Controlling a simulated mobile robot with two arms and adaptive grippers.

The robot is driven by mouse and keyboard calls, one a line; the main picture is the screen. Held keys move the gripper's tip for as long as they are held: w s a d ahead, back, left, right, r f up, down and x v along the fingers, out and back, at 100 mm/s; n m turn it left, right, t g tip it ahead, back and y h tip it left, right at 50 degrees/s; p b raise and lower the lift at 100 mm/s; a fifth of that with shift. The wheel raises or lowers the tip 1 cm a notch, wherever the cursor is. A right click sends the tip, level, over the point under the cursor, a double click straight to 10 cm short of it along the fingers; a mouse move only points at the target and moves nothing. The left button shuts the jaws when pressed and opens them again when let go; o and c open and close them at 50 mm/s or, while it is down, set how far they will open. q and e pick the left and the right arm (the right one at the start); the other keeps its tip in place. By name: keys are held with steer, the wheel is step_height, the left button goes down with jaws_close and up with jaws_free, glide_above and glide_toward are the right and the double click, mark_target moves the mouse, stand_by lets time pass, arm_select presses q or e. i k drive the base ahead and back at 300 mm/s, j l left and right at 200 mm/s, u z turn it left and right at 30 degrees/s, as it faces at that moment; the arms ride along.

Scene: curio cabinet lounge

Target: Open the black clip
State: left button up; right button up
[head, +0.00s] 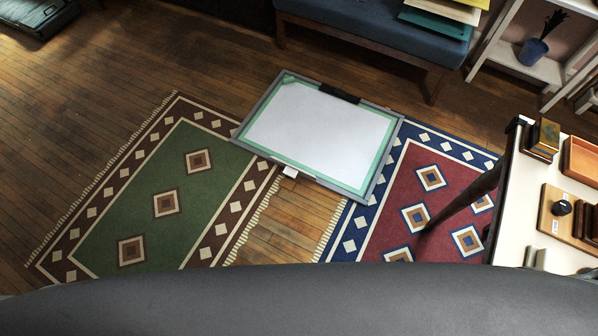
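A black clip (339,93) sits on the far edge of a grey-framed board (236,134), right of the middle of that edge. It looks like a short dark bar lying along the frame. I cannot tell from this view whether it is shut or open. The board holds a white sheet (318,128) with a green border. A small white piece (290,172) shows at the near edge of the board. Neither of my grippers is in view.
The board spans the gap between a green rug (190,190) and a red and blue rug (440,185). A blue bench (370,28) stands behind. A white table (520,210) with wooden trays is at right.

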mark_target(335, 92)
steer(key=j, duration=0.15)
steer(key=i+j+u, duration=0.2)
steer(key=j, duration=0.15)
steer(key=i+j+u, duration=0.15)
steer(key=j, duration=0.15)
steer(key=i+j+u, duration=0.6)
steer(key=i, duration=0.55)
steer(key=i+u, duration=0.35)
steer(key=i, duration=0.55)
steer(key=i+z, duration=0.45)
steer(key=i+j+z, duration=0.1)
steer(key=i+z, duration=0.3)
steer(key=i, duration=0.2)
steer(key=i+j+z, duration=0.3)
steer(key=i+z, duration=0.15)
steer(key=i, duration=0.05)
